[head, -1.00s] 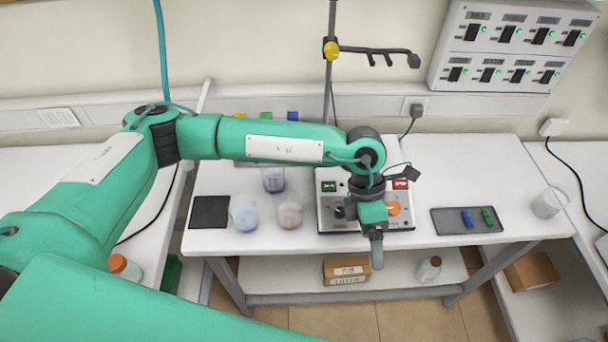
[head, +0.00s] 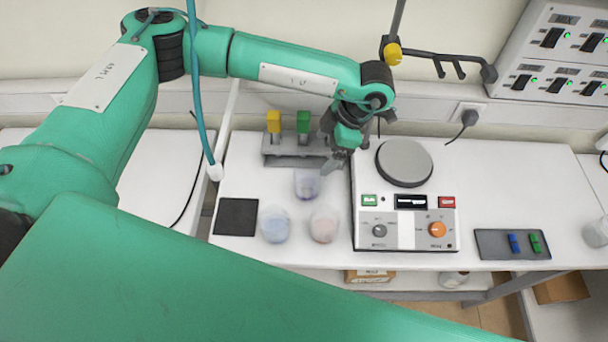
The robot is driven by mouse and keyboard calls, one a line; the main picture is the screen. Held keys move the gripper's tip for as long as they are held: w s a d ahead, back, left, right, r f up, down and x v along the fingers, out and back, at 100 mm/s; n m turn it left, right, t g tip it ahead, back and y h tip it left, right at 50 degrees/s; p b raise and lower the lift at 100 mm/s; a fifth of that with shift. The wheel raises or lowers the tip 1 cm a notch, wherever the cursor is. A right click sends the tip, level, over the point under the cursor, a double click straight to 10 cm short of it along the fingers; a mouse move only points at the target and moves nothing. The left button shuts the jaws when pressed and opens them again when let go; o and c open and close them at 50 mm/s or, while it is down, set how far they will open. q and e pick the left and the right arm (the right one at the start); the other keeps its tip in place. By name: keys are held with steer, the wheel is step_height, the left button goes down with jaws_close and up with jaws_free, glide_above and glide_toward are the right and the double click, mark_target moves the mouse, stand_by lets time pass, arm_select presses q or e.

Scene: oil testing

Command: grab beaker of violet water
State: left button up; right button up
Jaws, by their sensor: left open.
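The beaker of violet water (head: 307,184) stands upright on the white table, in front of a small grey rack. Beside it, nearer the front, stand a beaker with bluish content (head: 274,224) and a beaker with pinkish content (head: 323,225). My left gripper (head: 332,163) is open and empty, just behind and to the right of the violet beaker, pointing down toward the table. It appears apart from the beaker. The green wrist hides part of the rack's right end. My right gripper is not in view.
A hotplate stirrer (head: 405,228) with a round grey plate stands close on the right. The grey rack (head: 285,160) holds yellow and green pieces. A black mat (head: 236,217) lies left. A dark tray (head: 512,244) lies right. A stand with a clamp (head: 436,60) rises behind.

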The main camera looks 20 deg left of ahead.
mark_target(313, 165)
arm_select(q)
steer(key=p+x, duration=0.3)
steer(key=x, duration=0.4)
steer(key=shift+s+a+f, duration=0.1)
steer(key=shift+f, duration=0.35)
steer(key=p+x, duration=0.4)
steer(key=shift+f, duration=0.1)
steer(key=shift+s+a+f, duration=0.1)
steer(key=shift+a+f, duration=0.05)
steer(key=shift+f, duration=0.3)
steer(key=c, duration=1)
steer(key=shift+c, duration=1.2)
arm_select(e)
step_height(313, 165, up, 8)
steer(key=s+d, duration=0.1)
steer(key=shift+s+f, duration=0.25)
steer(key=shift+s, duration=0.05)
arm_select(q)
steer(key=shift+r, duration=0.1)
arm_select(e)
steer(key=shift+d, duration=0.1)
